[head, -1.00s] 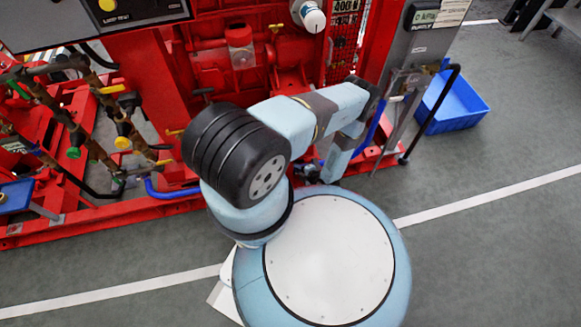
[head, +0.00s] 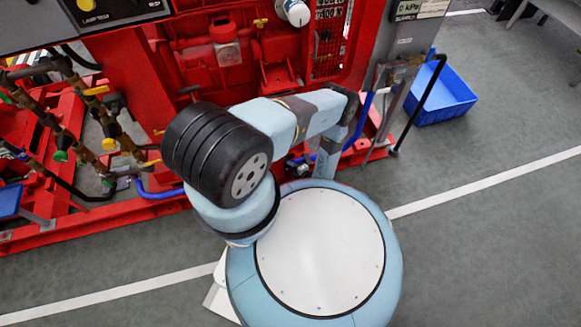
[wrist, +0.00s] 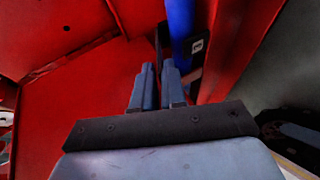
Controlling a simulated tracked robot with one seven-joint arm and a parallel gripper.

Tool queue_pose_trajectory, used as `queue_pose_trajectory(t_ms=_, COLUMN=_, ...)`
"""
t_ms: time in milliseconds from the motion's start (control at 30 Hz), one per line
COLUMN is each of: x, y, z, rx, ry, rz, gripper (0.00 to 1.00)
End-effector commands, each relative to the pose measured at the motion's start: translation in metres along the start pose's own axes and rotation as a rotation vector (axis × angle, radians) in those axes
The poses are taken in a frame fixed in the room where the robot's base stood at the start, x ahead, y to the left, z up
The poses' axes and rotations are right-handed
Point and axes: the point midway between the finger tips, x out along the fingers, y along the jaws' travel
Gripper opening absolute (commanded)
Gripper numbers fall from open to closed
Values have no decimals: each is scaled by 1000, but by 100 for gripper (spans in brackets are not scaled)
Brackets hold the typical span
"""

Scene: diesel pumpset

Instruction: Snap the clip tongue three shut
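My gripper (wrist: 159,66) shows in the wrist view as two blue-grey fingers close together with a narrow gap between them. I cannot tell whether anything is in that gap. A dark upright strip (wrist: 161,38) stands just beyond the fingertips, in front of a blue hose or pipe (wrist: 181,22). I cannot make out clip tongue three for certain in either view. In the head view my arm reaches to the red pumpset frame, and my gripper is hidden behind it.
Red panels (wrist: 75,110) lie close around my gripper in the wrist view. The red pumpset (head: 280,70) fills the back of the head view. The grey floor (head: 480,240) is clear at right.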

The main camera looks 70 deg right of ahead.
Motion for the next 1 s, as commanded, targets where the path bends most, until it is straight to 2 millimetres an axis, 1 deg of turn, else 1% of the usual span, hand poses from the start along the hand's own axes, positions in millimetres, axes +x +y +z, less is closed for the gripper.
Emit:
queue_pose_trajectory(t_ms=33, x=1, y=0, z=-1, rx=1, ry=2, rz=1, gripper=16)
queue_pose_trajectory(t_ms=200, x=1, y=-1, z=-4, rx=4, ry=6, rz=0, gripper=32)
queue_pose_trajectory(t_ms=433, x=1, y=-1, z=-6, rx=5, ry=8, rz=1, gripper=32)
queue_pose_trajectory(t_ms=567, x=-5, y=-1, z=-6, rx=5, ry=9, rz=0, gripper=32)
queue_pose_trajectory(t_ms=667, x=-17, y=-1, z=-5, rx=5, ry=9, rz=-1, gripper=32)
queue_pose_trajectory(t_ms=767, x=-35, y=-1, z=-5, rx=5, ry=8, rz=-2, gripper=32)
queue_pose_trajectory(t_ms=1000, x=-83, y=-2, z=-5, rx=6, ry=8, rz=-1, gripper=32)
